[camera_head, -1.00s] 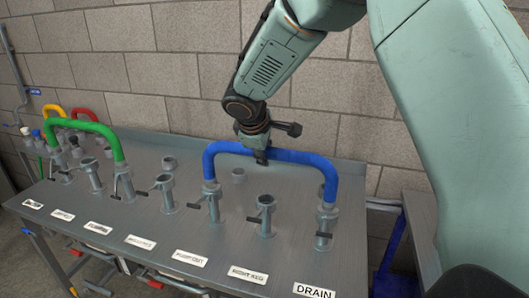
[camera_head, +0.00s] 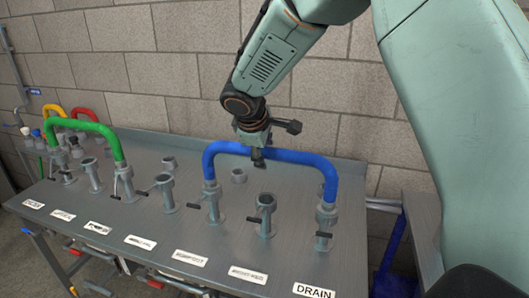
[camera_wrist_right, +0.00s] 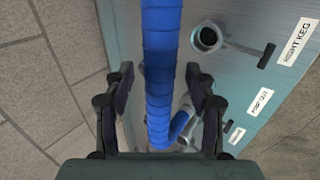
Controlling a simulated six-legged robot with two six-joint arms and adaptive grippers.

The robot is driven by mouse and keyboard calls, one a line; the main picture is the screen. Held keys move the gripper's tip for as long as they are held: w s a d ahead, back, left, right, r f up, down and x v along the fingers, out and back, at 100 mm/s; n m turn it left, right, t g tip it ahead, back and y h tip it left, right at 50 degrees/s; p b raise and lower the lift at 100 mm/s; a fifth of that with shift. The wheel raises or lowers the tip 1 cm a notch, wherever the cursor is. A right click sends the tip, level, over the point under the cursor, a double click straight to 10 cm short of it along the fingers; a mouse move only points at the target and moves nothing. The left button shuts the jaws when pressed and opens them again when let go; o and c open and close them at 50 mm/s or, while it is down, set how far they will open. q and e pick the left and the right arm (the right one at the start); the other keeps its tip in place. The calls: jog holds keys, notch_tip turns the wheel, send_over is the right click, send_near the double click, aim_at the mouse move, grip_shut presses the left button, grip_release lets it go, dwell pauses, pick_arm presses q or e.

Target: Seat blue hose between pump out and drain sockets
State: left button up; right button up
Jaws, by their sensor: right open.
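The blue hose (camera_head: 290,156) is an arch. Its left end stands at the pump out socket (camera_head: 212,208) and its right end at the drain socket (camera_head: 325,224). Both ends appear to meet the socket tops; how deep they sit cannot be told. My right gripper (camera_head: 258,160) is at the hose's top span, left of its middle. In the right wrist view the gripper (camera_wrist_right: 160,105) is open, with one finger on each side of the blue hose (camera_wrist_right: 160,70) and gaps between. My left gripper is not in view.
The right keg socket (camera_head: 265,212) stands empty between the hose ends. A green hose (camera_head: 88,127) arches at the left, with yellow (camera_head: 54,110) and red (camera_head: 84,112) hoses behind. Several sockets have black side levers. A block wall (camera_head: 180,75) rises behind the metal bench (camera_head: 130,218).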

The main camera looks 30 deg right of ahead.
jog(key=v, duration=1.1)
